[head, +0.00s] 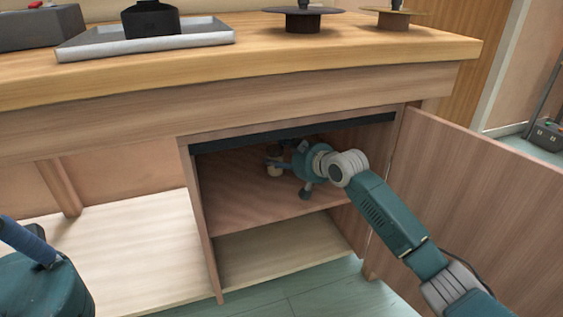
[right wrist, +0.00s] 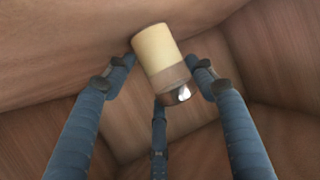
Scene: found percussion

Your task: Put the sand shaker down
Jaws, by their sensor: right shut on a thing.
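The sand shaker (right wrist: 158,55) is a small cylinder with a cream part, a brownish band and a shiny end. In the right wrist view it sits tilted between my blue fingers. In the head view its pale side (head: 274,171) shows inside the open cabinet, just above the upper shelf (head: 240,200). My right gripper (head: 284,170) reaches into the cabinet and is shut on the shaker. I cannot tell whether the shaker touches the shelf. Part of my left arm (head: 45,285) shows at the lower left; its fingertips are not clearly seen.
The cabinet door (head: 480,200) stands open on the right. Side walls and the counter (head: 350,50) close in around my right arm. The shelf left of the shaker and the lower compartment (head: 290,245) look empty. A tray (head: 190,40) and cymbal-like discs (head: 303,12) stand on the counter.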

